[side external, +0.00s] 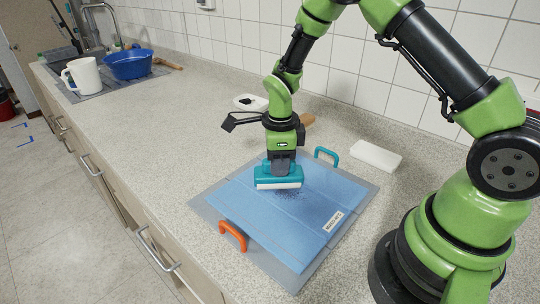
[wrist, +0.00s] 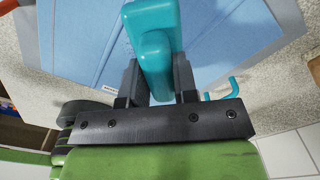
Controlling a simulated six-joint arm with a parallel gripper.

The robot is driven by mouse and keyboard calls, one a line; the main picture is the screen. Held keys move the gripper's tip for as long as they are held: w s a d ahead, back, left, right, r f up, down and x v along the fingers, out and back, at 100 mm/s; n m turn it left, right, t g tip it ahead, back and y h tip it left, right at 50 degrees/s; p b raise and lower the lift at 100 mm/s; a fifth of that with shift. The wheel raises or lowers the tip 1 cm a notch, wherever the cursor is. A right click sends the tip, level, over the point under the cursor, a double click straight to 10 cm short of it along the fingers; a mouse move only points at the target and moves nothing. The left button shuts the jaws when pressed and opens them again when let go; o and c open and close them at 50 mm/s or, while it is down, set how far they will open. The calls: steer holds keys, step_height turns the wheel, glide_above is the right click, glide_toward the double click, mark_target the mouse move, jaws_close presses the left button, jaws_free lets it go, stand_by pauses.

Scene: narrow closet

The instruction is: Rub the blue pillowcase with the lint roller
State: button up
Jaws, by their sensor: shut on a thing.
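The blue pillowcase (side external: 300,218) lies flat on a grey board (side external: 208,206) on the counter, with visible fold lines. A patch of dark specks (side external: 318,197) shows on its back right part. My gripper (side external: 280,166) points down and is shut on the teal lint roller (side external: 276,172). The white roller head (side external: 278,184) is at or just above the cloth's back left part; I cannot tell if it touches. In the wrist view the teal handle (wrist: 152,60) sits between my fingers, with the pillowcase (wrist: 75,40) beyond it. The roller head is hidden there.
A white block (side external: 375,155) and a small white dish (side external: 250,103) lie near the tiled wall. A mug (side external: 83,75) and blue basin (side external: 128,64) stand far left. The counter between is clear.

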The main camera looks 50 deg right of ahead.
steer(key=shift+s, duration=3.85)
steer(key=shift+s+a, duration=0.1)
steer(key=shift+s, duration=0.15)
steer(key=shift+w+a, duration=0.15)
steer(key=shift+w, duration=6.7)
steer(key=shift+s, duration=6.5)
steer(key=r, duration=0.2)
steer(key=shift+s+r, duration=0.25)
steer(key=shift+r, duration=2.95)
